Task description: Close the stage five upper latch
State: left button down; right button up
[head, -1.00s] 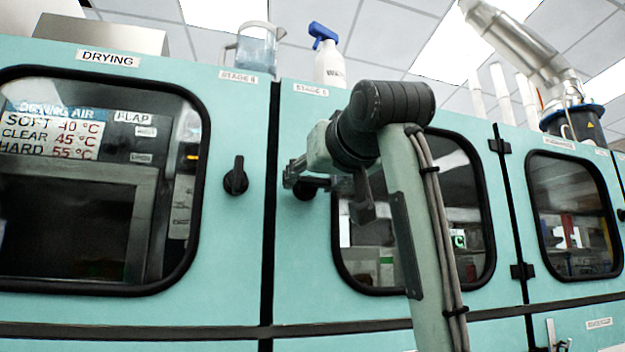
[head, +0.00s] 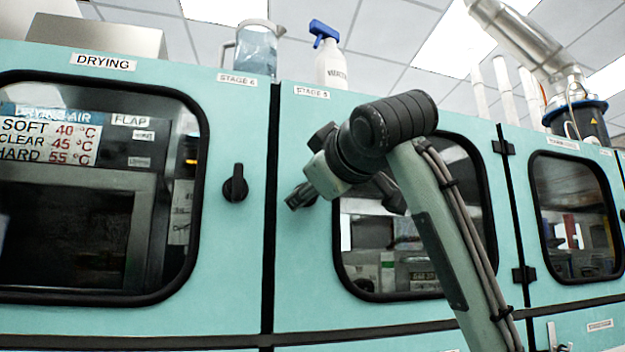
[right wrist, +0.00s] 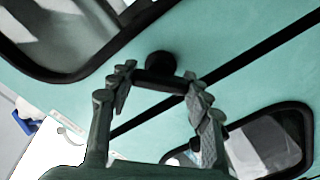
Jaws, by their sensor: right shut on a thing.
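The stage five door (head: 300,285) is a teal panel with a framed window and a "STAGE 5" label. Whether the latch is fully closed cannot be told. My left gripper is not in view.
A black latch (head: 235,184) stands upright on the neighbouring door, left of the dark seam. A blue-topped spray bottle (head: 331,58) and a jug (head: 257,48) stand on top of the cabinet. Black hinges (head: 504,147) lie along the stage five door's right side.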

jog(key=n+p, duration=0.4)
jog(key=n, duration=0.4)
jog(key=shift+p, duration=0.4)
jog(key=shift+f+n+p, duration=0.1)
jog(key=shift+n+p, duration=0.25)
jog(key=shift+n, duration=0.45)
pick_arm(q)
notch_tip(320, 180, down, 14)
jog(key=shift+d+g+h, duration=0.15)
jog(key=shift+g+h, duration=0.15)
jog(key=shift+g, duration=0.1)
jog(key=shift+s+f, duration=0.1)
pick_arm(e)
jog(key=o, duration=1.2)
